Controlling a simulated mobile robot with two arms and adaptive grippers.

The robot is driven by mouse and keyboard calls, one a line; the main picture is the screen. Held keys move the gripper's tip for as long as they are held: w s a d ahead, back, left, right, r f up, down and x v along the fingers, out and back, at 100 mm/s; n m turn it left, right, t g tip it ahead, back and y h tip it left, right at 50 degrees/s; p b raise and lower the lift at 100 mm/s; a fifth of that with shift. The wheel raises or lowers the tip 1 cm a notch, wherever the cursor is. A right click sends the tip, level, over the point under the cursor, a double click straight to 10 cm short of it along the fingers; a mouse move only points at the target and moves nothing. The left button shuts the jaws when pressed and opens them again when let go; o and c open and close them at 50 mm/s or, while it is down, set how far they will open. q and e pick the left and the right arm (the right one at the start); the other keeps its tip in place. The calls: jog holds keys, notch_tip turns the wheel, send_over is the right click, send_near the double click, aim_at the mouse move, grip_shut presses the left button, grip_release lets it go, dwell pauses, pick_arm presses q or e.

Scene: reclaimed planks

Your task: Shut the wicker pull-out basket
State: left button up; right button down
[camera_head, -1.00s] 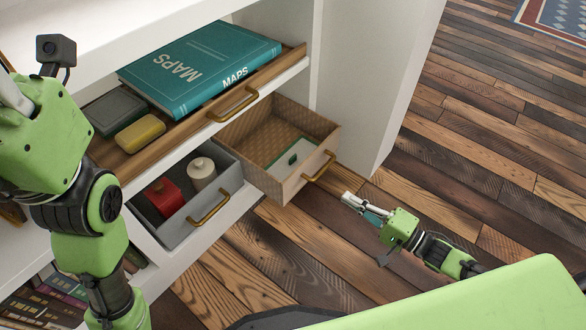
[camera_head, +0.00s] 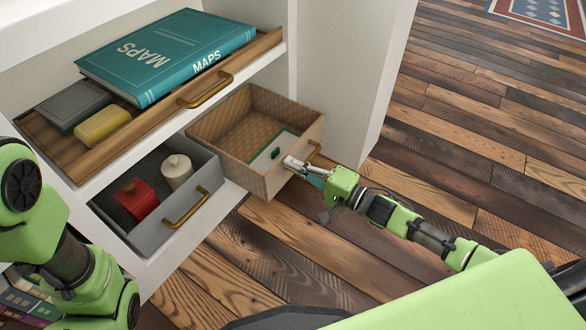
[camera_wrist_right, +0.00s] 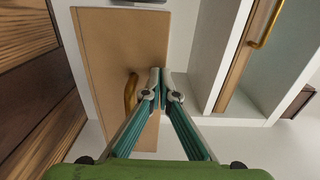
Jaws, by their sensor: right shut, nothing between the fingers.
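The wicker pull-out basket (camera_head: 258,181) is pulled out of the lower right part of the white cabinet, its inside showing from above. Its brass handle (camera_head: 314,150) is partly hidden by my right gripper (camera_head: 289,163). In the right wrist view the tan basket front (camera_wrist_right: 108,50) fills the left middle, with the handle (camera_wrist_right: 130,92) just left of the fingertips (camera_wrist_right: 161,76). My right gripper is shut and empty, its tips at the basket front beside the handle. I cannot tell whether they touch it. My left arm shows at the left edge; its gripper is out of view.
A white-and-green item (camera_head: 273,152) lies in the basket. A grey drawer (camera_head: 152,233) with a red and a cream container stands open to its left. Above, a wooden drawer (camera_head: 145,125) holding a teal book is also open. The plank floor (camera_head: 450,150) at right is clear.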

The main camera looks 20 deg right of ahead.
jog(key=shift+w+a, duration=0.1)
jog(key=shift+w, duration=0.05)
jog(key=x, duration=1.5)
jog(key=shift+w+a+r+b, duration=0.15)
jog(key=shift+w+b, duration=0.1)
jog(key=shift+b, duration=0.05)
jog(key=shift+r, duration=0.1)
